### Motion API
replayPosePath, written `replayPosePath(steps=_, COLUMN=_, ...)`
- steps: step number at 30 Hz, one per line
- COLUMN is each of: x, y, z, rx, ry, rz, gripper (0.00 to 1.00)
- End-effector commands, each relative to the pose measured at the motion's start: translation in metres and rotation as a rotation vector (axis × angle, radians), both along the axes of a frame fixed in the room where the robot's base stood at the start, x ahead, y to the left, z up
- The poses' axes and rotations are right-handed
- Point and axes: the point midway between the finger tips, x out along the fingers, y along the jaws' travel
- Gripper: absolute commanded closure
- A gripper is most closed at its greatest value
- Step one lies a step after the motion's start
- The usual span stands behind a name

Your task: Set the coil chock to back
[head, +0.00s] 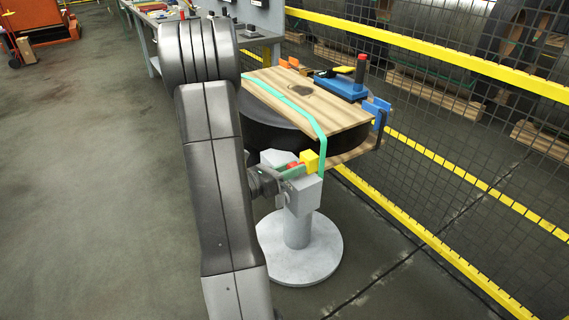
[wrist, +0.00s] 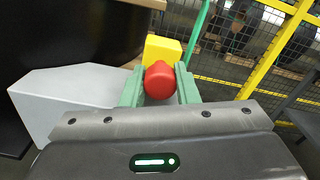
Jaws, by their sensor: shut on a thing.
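My gripper (head: 288,172) is at the grey pedestal in front of the coil table. In the wrist view its two green fingers (wrist: 159,82) are shut on a red rounded knob (wrist: 159,79). A yellow block (wrist: 162,48) sits just beyond the knob; in the head view the yellow block (head: 309,161) is above the grey housing (head: 304,193). I cannot tell which part is called the coil chock, or its set position. The fingers and my arm hide much of the knob's mounting in the head view.
A dark coil (head: 275,128) lies under a wooden board (head: 325,105) bearing a blue tool with a red-topped post (head: 361,68). A green strap (head: 318,130) hangs close to the yellow block. A yellow-railed mesh fence (head: 430,50) stands at right.

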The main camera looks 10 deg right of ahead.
Motion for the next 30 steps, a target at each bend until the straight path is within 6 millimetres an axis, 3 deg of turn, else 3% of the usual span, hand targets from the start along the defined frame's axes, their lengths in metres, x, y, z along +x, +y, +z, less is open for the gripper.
replayPosePath(steps=3, x=-0.011, y=-0.004, z=-0.001, rx=0.0, ry=0.0, rz=-0.002, gripper=1.0)
replayPosePath(steps=12, x=-0.013, y=-0.005, z=-0.001, rx=0.0, ry=0.003, rz=-0.005, gripper=1.0)
replayPosePath(steps=13, x=-0.014, y=-0.005, z=-0.001, rx=0.0, ry=0.003, rz=-0.005, gripper=0.67)
replayPosePath(steps=15, x=-0.013, y=-0.005, z=-0.001, rx=0.0, ry=0.003, rz=-0.005, gripper=0.53)
replayPosePath(steps=16, x=-0.013, y=-0.005, z=-0.001, rx=0.001, ry=0.003, rz=-0.004, gripper=0.5)
replayPosePath(steps=30, x=-0.015, y=0.007, z=0.0, rx=0.0, ry=0.001, rz=0.002, gripper=0.5)
